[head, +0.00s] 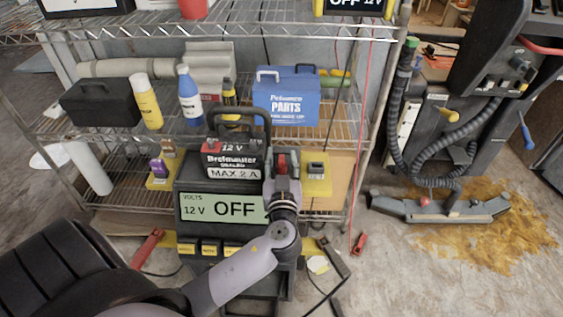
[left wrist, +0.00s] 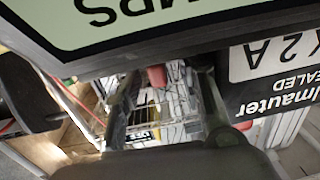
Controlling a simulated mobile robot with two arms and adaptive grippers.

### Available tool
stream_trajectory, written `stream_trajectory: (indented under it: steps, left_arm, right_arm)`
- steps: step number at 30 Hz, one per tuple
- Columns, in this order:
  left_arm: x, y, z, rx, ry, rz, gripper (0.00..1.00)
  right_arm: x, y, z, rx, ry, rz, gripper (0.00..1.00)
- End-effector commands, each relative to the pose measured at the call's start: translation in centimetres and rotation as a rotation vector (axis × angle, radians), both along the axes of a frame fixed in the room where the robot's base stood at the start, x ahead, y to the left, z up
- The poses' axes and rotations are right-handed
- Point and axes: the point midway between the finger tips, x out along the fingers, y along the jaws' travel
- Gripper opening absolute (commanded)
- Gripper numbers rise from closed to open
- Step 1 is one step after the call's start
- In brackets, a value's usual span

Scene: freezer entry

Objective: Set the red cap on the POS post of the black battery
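The black battery (head: 232,168), with a white MAX 2 A label, sits on top of the charger unit (head: 222,207) in the head view. It also shows upside down in the left wrist view (left wrist: 270,80). A red part (head: 213,144) shows at its top left; the post markings are not readable. My left gripper (head: 282,160) is just right of the battery, fingers apart. A small red piece, seemingly the red cap (head: 282,164), shows between or just behind the fingers; it also shows in the left wrist view (left wrist: 157,76). Contact is not clear. My right gripper is out of view.
A black handle (head: 240,112) rises behind the battery. Yellow holders stand left (head: 160,178) and right (head: 316,180) of the unit. The wire shelf (head: 330,126) behind carries a blue parts box (head: 287,100) and bottles. A red-handled clamp (head: 148,248) lies at lower left.

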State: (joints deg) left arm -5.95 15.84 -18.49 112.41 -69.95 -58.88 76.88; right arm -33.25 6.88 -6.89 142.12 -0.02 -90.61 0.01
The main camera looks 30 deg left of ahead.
Motion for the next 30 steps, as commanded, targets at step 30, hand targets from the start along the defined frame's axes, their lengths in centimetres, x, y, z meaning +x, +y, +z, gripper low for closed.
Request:
stream_trajectory:
  steps: [30]
  left_arm:
    - [0.77, 0.53, -0.13, -0.002, 0.001, -0.001, 0.0]
  right_arm:
    - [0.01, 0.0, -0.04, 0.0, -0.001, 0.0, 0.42]
